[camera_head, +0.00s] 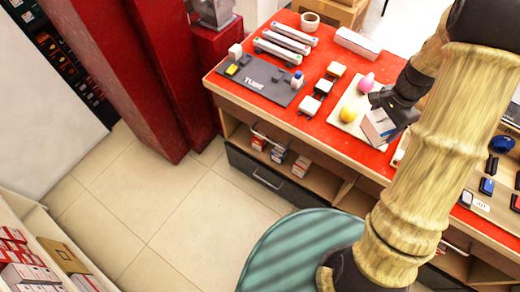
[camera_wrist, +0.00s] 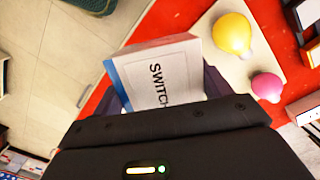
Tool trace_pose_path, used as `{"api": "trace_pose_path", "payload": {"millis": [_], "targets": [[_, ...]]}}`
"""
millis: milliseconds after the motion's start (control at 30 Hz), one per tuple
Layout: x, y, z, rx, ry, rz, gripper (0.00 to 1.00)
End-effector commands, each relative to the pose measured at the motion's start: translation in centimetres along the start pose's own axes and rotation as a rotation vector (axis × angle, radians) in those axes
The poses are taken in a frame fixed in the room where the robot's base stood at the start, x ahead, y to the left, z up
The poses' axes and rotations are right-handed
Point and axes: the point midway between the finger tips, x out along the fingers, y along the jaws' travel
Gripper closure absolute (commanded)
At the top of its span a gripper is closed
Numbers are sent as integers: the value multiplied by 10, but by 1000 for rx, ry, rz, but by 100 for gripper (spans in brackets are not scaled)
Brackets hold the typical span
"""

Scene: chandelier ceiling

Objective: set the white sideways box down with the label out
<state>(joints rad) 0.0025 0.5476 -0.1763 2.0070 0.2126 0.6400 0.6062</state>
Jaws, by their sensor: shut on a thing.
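The white box (camera_head: 377,127) is in my gripper (camera_head: 392,108) over the right part of the red counter in the head view. In the wrist view the white box (camera_wrist: 162,78) shows a face with the printed letters "SWITC" and a blue strip at its left edge. My gripper (camera_wrist: 165,100) is shut on it; the dark gripper body hides the box's lower part. The box looks tilted. I cannot tell whether it touches the counter.
The red counter (camera_head: 290,118) holds a cream board (camera_head: 345,117) with a yellow bulb (camera_head: 348,114) and a pink bulb (camera_head: 366,82). A grey mat (camera_head: 262,86) and small boxes stand to the left. Shelves below hold small boxes (camera_head: 300,167).

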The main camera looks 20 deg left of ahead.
Motion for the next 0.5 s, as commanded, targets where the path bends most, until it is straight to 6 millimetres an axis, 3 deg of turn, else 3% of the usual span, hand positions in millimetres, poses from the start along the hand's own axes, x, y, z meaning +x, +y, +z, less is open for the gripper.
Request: {"api": "trace_pose_path", "payload": {"millis": [33,300,500], "targets": [[13,8,-11,142,-8,-11,52],[17,45,-46,858,-64,-76,52],[13,61,-58,1175,-85,-118,52]]}}
